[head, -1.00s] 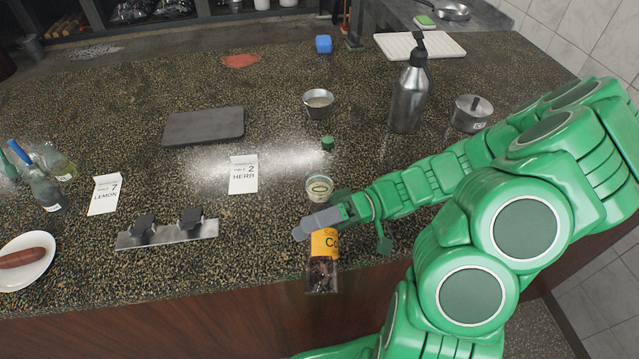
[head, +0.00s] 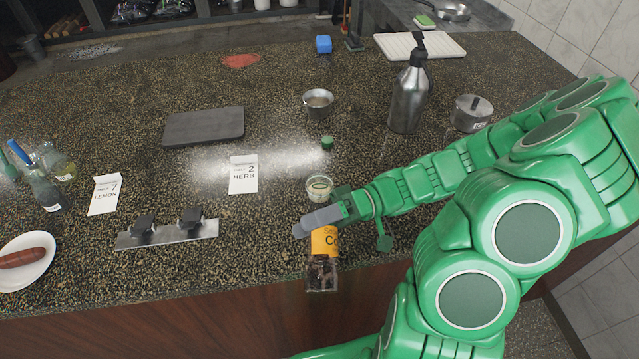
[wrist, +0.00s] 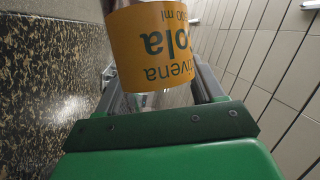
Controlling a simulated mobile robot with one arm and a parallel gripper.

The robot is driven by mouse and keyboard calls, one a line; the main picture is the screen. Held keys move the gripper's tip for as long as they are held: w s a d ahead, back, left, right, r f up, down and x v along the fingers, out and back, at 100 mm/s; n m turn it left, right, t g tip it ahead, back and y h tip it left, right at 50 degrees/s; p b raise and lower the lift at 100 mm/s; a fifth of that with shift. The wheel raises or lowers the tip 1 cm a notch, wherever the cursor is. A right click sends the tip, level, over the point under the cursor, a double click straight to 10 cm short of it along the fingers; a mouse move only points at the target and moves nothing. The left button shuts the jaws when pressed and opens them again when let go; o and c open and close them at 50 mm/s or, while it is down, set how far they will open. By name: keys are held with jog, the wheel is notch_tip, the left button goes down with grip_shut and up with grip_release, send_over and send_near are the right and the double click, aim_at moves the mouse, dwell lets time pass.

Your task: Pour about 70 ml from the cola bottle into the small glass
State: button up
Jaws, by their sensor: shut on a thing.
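The cola bottle (head: 323,262) has a yellow-orange label and a dark lower part. My gripper (head: 322,222) is shut on it near the counter's front edge. In the wrist view the bottle's label (wrist: 152,45) appears upside down between the fingers. The bottle's mouth and upper end are hidden behind my gripper in the head view. The small glass (head: 320,187) stands on the counter just behind my gripper and looks pale inside; I cannot tell its fill level. I cannot tell whether any liquid is flowing.
A green cap (head: 327,143) lies behind the glass. A metal cup (head: 318,104), a pump bottle (head: 409,95) and a lidded pot (head: 471,113) stand farther back. A HERB card (head: 243,176) and a metal plate with black knobs (head: 167,233) are to the left.

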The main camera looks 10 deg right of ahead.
aim_at(311, 208)
jog(key=shift+w+r+n+h, duration=0.15)
jog(key=shift+r+n, duration=0.1)
jog(key=shift+r, duration=0.4)
jog(key=shift+w+r+n+h, duration=0.15)
jog(key=shift+r+n, duration=0.1)
jog(key=shift+r, duration=0.45)
jog(key=n, duration=0.1)
jog(key=w+n+h, duration=0.1)
jog(key=n, duration=0.1)
jog(key=shift+w+d+f+t, duration=0.1)
jog(key=shift+f+t, duration=0.2)
jog(key=shift+f, duration=0.05)
jog(key=shift+w+h, duration=0.1)
jog(key=shift+h, duration=0.2)
jog(key=shift+w+r+n+h, duration=0.1)
jog(key=shift+r+n+h, duration=0.3)
jog(key=shift+n, duration=0.4)
jog(key=n+t, duration=0.1)
jog(key=r+n, duration=0.1)
jog(key=shift+s+n+t+h, duration=0.35)
jog(key=shift+n+t+h, duration=0.35)
jog(key=shift+n, duration=0.2)
jog(key=shift+s+f+n+t, duration=0.1)
jog(key=shift+s+n+t, duration=0.1)
jog(key=shift+n+t, duration=0.15)
